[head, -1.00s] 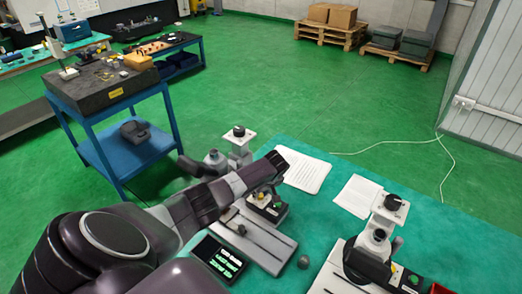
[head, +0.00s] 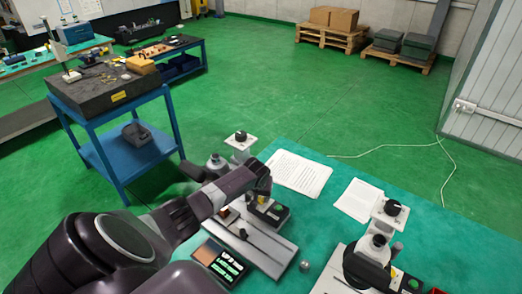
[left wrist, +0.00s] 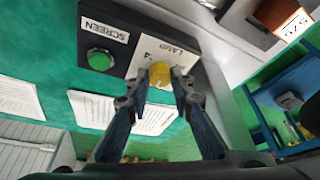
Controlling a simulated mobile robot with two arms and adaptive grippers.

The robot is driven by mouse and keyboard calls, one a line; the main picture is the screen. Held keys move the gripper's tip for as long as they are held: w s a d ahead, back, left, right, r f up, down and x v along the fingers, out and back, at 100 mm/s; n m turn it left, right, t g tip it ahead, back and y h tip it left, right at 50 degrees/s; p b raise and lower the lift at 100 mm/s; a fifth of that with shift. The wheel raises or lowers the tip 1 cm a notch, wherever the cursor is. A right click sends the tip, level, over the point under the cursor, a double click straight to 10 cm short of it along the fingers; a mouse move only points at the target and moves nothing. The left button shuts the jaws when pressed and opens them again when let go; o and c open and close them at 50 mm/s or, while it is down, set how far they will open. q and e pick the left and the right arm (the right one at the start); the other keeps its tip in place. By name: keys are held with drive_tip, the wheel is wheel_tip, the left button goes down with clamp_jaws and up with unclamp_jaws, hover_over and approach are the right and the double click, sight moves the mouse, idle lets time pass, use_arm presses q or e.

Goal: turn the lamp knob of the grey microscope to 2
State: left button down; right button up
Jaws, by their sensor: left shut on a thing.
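The grey microscope (head: 272,250) stands on the teal bench, partly behind my left arm. Its dark control box (left wrist: 122,42) shows upside down in the left wrist view. The box carries a yellow lamp knob (left wrist: 159,72), a LAMP label and a green button (left wrist: 100,59) marked SCREEN. A 4 is readable beside the knob; the other scale marks are hidden or too small. My left gripper (left wrist: 160,82) is shut on the knob, one fingertip on each side. It also shows over the control box in the head view (head: 264,188). My right gripper is not in view.
A second microscope (head: 379,242) stands to the right on the bench. Paper sheets (head: 298,173) lie behind. A small lit display (head: 220,262) is left of the grey microscope's base. A blue cart (head: 115,105) stands further left on green floor.

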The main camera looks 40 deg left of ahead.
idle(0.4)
use_arm(q)
drive_tip(key=c, duration=1.7)
unclamp_jaws()
drive_tip(key=v, duration=1.2)
drive_tip(key=shift+s, duration=0.1)
